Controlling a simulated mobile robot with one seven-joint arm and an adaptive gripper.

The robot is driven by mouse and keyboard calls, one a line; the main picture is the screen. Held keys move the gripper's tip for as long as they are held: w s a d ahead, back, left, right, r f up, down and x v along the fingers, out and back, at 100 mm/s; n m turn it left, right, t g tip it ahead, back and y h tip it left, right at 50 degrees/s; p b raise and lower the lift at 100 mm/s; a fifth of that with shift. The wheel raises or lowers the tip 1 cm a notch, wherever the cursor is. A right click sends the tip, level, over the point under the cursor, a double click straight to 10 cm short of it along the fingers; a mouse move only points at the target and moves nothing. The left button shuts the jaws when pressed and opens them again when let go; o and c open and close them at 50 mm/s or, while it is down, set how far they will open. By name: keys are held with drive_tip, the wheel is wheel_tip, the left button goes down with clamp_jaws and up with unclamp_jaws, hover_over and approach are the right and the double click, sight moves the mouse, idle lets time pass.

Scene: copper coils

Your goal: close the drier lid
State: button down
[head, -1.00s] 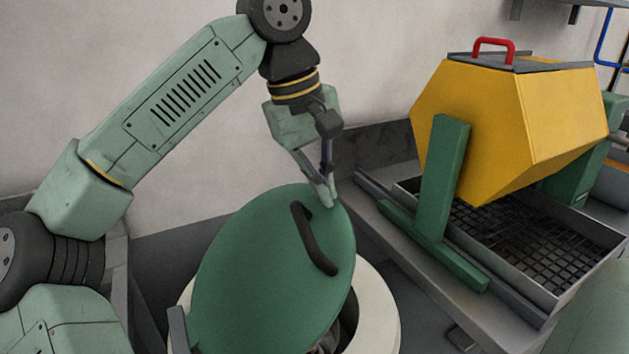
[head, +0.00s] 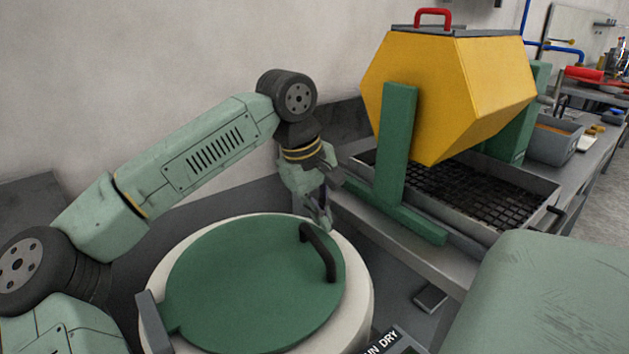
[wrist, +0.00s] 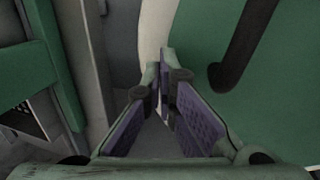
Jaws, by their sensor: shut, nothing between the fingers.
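The drier is a round cream-white tub (head: 357,290) in the head view, with a green round lid (head: 250,285) lying nearly flat over its top. The lid has a black bar handle (head: 320,252) near its right edge and a grey hinge block (head: 152,322) at its left. My gripper (head: 322,222) is at the far right rim, just beyond the handle, pointing down and empty. In the wrist view the fingertips (wrist: 166,62) are together beside the lid's edge, with the handle (wrist: 243,45) to the right. I cannot tell whether they touch the lid.
A yellow hexagonal barrel (head: 445,95) with a red handle stands on green supports (head: 398,150) over a mesh tray (head: 470,195) to the right. A wall is behind my arm. A bench with a grey bin (head: 552,145) runs off to the right.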

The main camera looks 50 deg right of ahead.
drive_tip(key=shift+b+x, duration=0.5)
drive_tip(key=shift+x, duration=1.05)
drive_tip(key=shift+w+a+f, duration=0.1)
drive_tip(key=shift+a+f, duration=0.05)
drive_tip(key=shift+a, duration=0.1)
